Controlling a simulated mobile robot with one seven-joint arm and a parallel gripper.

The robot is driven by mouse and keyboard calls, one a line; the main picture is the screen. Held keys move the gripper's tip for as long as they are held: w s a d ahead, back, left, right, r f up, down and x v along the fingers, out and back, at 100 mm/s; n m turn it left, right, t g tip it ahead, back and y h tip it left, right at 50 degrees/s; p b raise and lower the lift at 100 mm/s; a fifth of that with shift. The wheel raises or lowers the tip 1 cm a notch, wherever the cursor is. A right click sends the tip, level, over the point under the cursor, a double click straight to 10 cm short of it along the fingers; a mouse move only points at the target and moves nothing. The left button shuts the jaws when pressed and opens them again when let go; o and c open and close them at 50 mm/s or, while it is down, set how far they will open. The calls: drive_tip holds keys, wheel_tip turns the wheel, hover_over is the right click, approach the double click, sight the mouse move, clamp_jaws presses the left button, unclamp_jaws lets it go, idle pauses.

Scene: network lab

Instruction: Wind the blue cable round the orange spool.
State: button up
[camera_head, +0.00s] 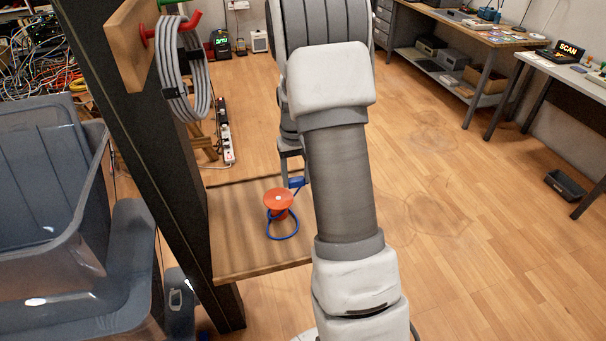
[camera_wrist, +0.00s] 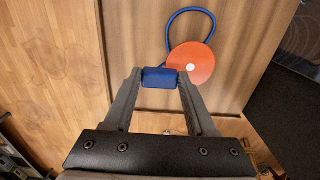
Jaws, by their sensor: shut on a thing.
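The orange spool (camera_head: 278,200) stands on a wooden shelf board (camera_head: 240,262), with a pale dot at the centre of its top. In the wrist view the spool (camera_wrist: 191,64) is just beyond and right of my fingertips. The blue cable (camera_head: 283,238) forms a loose loop beside the spool and passes by its base; the part under the top disc is hidden. In the wrist view the cable (camera_wrist: 198,11) arcs out past the spool. My gripper (camera_wrist: 160,78) is shut on the blue block-shaped cable end (camera_head: 297,182), close beside the spool. My arm hides part of the board's right side.
A dark post (camera_head: 128,150) rises at the board's left. A grey coiled cable (camera_head: 180,75) hangs from a red hook above. Large grey bins (camera_head: 50,250) stand at the left. A power strip (camera_head: 225,135) lies behind.

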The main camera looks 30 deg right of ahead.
drive_tip(key=shift+w+a, duration=0.2)
drive_tip(key=shift+a, duration=0.6)
drive_tip(key=shift+w+a, duration=0.25)
drive_tip(key=shift+a, duration=0.6)
drive_tip(key=shift+w+a, duration=0.2)
drive_tip(key=shift+a, duration=0.6)
